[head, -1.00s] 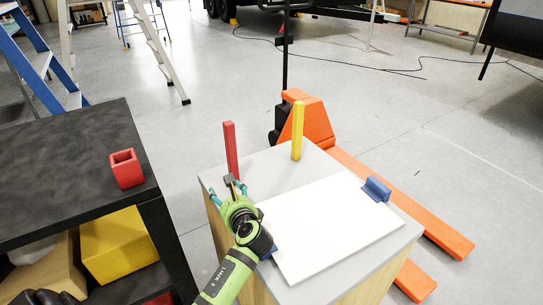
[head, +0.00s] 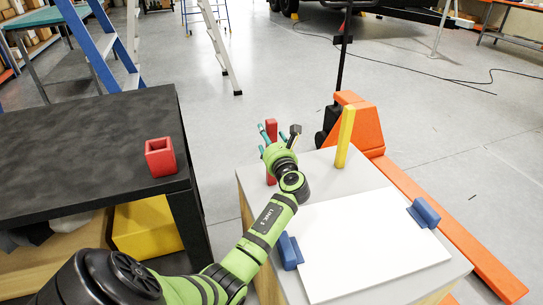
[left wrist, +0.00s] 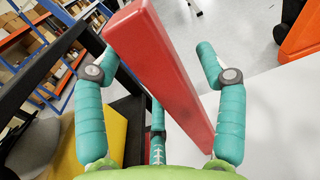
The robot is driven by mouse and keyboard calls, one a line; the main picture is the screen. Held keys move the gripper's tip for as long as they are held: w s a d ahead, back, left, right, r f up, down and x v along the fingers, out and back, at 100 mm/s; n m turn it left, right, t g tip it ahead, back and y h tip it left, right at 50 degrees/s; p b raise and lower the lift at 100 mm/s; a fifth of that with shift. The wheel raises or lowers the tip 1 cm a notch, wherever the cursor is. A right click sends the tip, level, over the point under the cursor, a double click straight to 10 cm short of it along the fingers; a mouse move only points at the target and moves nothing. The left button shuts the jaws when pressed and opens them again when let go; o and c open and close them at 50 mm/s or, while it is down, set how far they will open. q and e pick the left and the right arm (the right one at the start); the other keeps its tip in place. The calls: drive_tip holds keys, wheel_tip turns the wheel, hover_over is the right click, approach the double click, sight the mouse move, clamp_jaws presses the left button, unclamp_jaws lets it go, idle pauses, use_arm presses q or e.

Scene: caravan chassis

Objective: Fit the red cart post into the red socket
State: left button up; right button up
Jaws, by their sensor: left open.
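The red cart post (head: 271,126) stands upright at the back left corner of the grey-topped cart (head: 292,168). It is partly hidden behind my left gripper (head: 280,132). In the left wrist view, the red post (left wrist: 160,65) rises between the spread teal fingers of my left gripper (left wrist: 155,60). The gripper is open, with gaps visible between the side fingers and the post. The red socket (head: 161,158), a square box open at the top, sits on the black table (head: 85,135) near its right edge. My right gripper is not in view.
A yellow post (head: 345,138) stands on the cart to the right of the red one. A white panel (head: 362,245) with blue blocks (head: 424,212) lies on the cart. An orange pallet jack (head: 362,120) is behind. A yellow box (head: 146,228) sits under the black table.

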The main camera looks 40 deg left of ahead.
use_arm(q)
clamp_jaws()
drive_tip(key=shift+r, duration=0.1)
